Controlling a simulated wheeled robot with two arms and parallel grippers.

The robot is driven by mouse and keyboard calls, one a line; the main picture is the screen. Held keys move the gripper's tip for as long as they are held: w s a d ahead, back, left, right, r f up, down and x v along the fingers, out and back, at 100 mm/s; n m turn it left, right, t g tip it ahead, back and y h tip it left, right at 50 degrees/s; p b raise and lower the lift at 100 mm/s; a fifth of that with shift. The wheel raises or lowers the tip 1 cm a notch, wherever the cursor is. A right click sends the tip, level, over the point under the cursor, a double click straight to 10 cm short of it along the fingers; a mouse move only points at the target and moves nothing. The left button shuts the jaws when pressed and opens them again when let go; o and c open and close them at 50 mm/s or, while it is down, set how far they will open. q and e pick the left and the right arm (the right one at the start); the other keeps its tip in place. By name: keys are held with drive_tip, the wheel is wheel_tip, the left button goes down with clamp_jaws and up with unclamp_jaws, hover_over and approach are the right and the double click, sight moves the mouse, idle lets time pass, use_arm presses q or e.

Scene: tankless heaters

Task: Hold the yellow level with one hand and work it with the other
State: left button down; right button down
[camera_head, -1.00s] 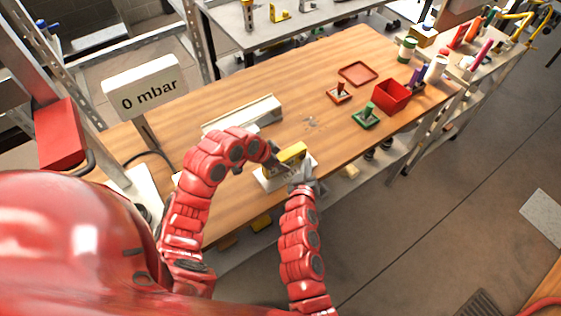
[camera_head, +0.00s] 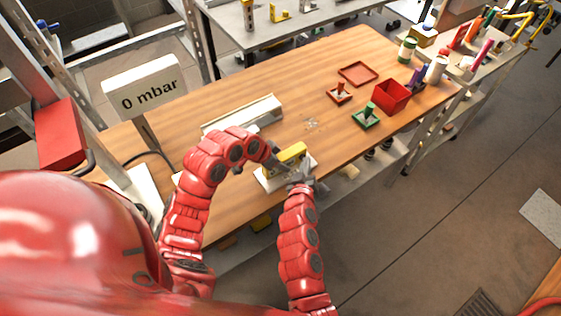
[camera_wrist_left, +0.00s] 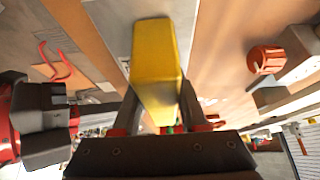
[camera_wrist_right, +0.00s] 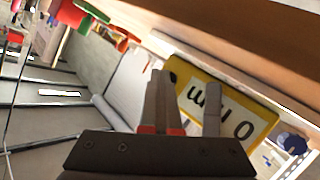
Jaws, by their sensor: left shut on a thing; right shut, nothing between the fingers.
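The yellow level (camera_head: 292,151) sits at the table's near edge, above a white plate (camera_head: 268,181). My left gripper (camera_head: 276,163) is shut on it; the left wrist view shows the yellow body (camera_wrist_left: 155,62) between the fingers (camera_wrist_left: 160,112). In the right wrist view, a yellow-framed face (camera_wrist_right: 232,108), apparently the level's, reads "0 mm" upside down. My right gripper (camera_head: 301,179) is shut and empty close beside the level's near side. Its fingers (camera_wrist_right: 160,85) lie together in front of the yellow face; whether they touch it I cannot tell.
A sign reading "0 mbar" (camera_head: 145,89) stands at the left. A long pale metal piece (camera_head: 243,116) lies behind the level. A red box (camera_head: 391,95), a red tray (camera_head: 357,74) and a green stand (camera_head: 366,117) are farther right.

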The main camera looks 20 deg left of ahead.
drive_tip(key=shift+s+d, duration=0.35)
drive_tip(key=shift+d, duration=0.05)
drive_tip(key=shift+s+d, duration=0.95)
drive_tip(key=shift+d, duration=0.25)
drive_tip(key=shift+s+d, duration=0.9)
drive_tip(key=shift+d, duration=0.25)
use_arm(q)
drive_tip(key=shift+c, duration=1.8)
unclamp_jaws()
drive_tip(key=shift+r, duration=0.1)
